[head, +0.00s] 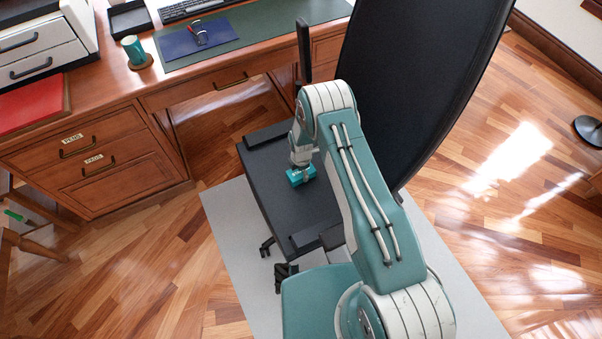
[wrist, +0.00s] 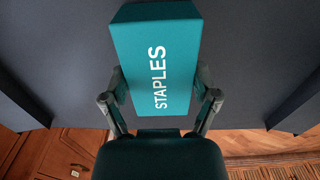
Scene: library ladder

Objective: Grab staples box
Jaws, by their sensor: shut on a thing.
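The staples box (wrist: 155,50) is a teal box with white lettering that reads STAPLES. In the wrist view it is between the two fingers of my gripper (wrist: 160,92), which touch its sides. In the head view the small teal box (head: 299,175) is at the end of my arm, over the black seat of the office chair (head: 285,205). My gripper (head: 301,166) is shut on it there. I cannot tell whether the box rests on the seat or is held just above it.
The chair's tall black backrest (head: 410,70) stands right of my arm, with an armrest (head: 304,50) at the back.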

